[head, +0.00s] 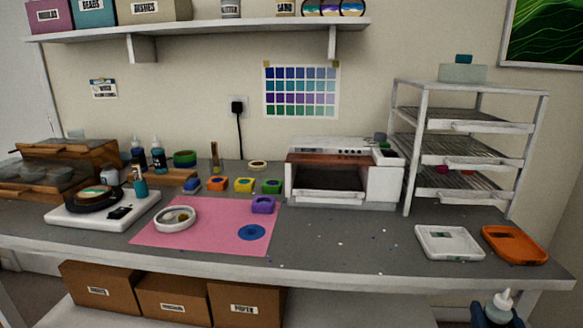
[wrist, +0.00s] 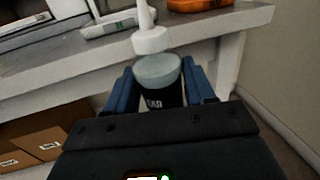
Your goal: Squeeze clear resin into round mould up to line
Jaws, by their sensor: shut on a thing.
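My gripper (head: 497,314) is at the bottom right of the head view, off the front edge of the bench. Its blue fingers are shut on a squeeze bottle (head: 500,301) with a white nozzle. In the wrist view the bottle (wrist: 158,72) stands upright between the fingers; its dark label shows "EAR", the rest hidden. The round white mould (head: 174,224) lies on the pink mat (head: 207,240) at left centre, far from my gripper. Something small and yellowish shows inside it; a fill line cannot be made out.
A blue disc (head: 251,233) and a purple pot (head: 263,205) are on the mat. A white scale (head: 90,216) stands left of it. A white tray (head: 450,255) and orange tray (head: 514,245) lie near my gripper. The bench (head: 335,245) between mat and trays is mostly clear.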

